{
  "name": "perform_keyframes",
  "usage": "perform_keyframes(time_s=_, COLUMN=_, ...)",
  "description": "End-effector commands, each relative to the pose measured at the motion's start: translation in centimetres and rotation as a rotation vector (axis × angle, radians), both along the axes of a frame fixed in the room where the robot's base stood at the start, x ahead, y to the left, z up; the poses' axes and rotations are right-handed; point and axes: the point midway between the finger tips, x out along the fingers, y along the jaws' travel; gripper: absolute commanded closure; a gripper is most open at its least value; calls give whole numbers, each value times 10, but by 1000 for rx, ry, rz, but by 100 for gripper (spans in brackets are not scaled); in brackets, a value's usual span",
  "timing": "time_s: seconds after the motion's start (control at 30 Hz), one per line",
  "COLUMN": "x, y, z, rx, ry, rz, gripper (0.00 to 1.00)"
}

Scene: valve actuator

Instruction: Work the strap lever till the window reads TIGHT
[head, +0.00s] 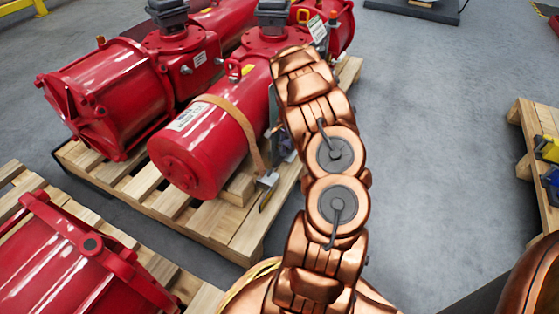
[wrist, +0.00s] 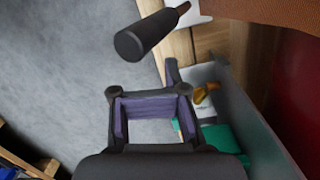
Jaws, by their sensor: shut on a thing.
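A brown strap (head: 238,122) goes round the red cylinder (head: 196,155), and its end hangs at a pale metal buckle (head: 268,180). In the wrist view, a dark round grip (wrist: 146,36) on a short shaft sticks out beside a pale plate (wrist: 196,12), with the strap (wrist: 275,12) at the upper right. No window text is readable.
The cylinder lies on a wooden pallet (head: 236,242) with other red actuators (head: 108,95). A grey panel with green and orange parts (wrist: 212,100) stands close to my gripper's right. Another red unit (head: 75,262) is at the lower left. Grey floor (head: 430,130) is clear to the right.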

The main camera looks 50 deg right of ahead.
Motion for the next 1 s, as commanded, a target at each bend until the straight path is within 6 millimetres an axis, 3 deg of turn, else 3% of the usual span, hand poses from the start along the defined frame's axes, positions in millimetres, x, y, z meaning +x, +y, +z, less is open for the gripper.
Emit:
perform_keyframes(time_s=0.2, x=12, y=-6, z=22, rx=12, ry=19, rz=2, gripper=100)
perform_keyframes(time_s=0.4, x=14, y=-9, z=31, rx=21, ry=37, rz=0, gripper=100)
perform_keyframes(time_s=1.0, x=14, y=-11, z=34, rx=22, ry=42, rz=-3, gripper=100)
